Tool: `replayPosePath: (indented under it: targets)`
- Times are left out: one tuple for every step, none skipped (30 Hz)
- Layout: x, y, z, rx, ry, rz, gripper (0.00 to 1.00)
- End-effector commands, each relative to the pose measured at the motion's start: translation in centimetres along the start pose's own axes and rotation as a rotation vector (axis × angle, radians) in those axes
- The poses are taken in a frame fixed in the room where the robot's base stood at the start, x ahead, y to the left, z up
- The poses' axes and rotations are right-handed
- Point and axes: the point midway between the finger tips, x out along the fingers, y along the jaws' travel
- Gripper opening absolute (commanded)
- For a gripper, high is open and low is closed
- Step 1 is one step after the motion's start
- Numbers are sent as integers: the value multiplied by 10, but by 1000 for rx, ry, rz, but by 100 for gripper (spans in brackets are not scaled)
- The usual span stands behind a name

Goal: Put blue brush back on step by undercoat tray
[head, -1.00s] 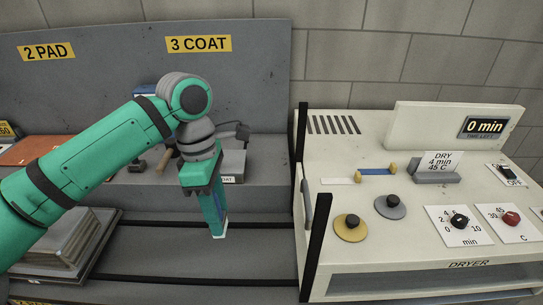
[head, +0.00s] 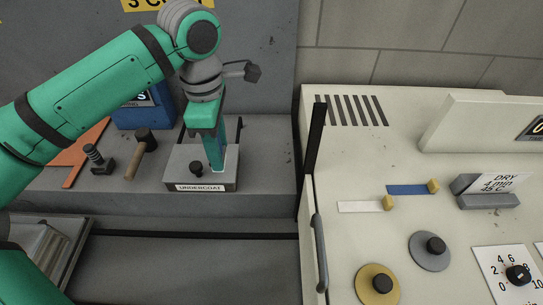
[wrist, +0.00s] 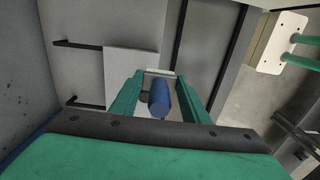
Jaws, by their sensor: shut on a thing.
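The blue brush shows in the wrist view as a round blue handle end (wrist: 160,98) between the two fingers. My gripper (head: 217,160) is shut on it and points down, also seen in the wrist view (wrist: 159,78). In the head view my fingers hide nearly all of the brush; a small pale edge shows at their tips. The undercoat tray (head: 183,178) is a grey box with an UNDERCOAT label and a dark knob, on the grey step (head: 262,160). My fingertips overlap the tray's right part in the picture. I cannot tell whether the brush touches anything.
A wooden-handled tool (head: 133,165), a dark metal piece (head: 97,158), an orange sheet (head: 78,158) and a blue container (head: 140,115) lie left of the tray. A black post (head: 315,138) and the cream dryer (head: 345,170) bound the right. Bare step lies right of the tray.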

Motion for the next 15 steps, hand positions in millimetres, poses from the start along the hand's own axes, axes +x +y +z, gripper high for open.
replayPosePath:
  targets:
    - [1,1,2,1,1,1,12]
    - [2,2,4,2,1,1,12]
    - [4,5,8,2,1,1,12]
    - [6,7,12,2,1,0,12]
    - [8,10,16,4,1,0,12]
    - [12,14,23,6,1,-1,12]
    - [15,18,29,6,1,-1,12]
    - [18,21,34,6,1,0,12]
    - [21,26,42,7,1,0,12]
    - [24,30,47,6,0,-1,12]
    - [27,33,52,6,0,-1,12]
    - [31,38,59,5,0,0,12]
    - [34,41,65,6,0,0,12]
    - [36,45,70,6,0,0,12]
    - [40,49,77,6,0,-2,12]
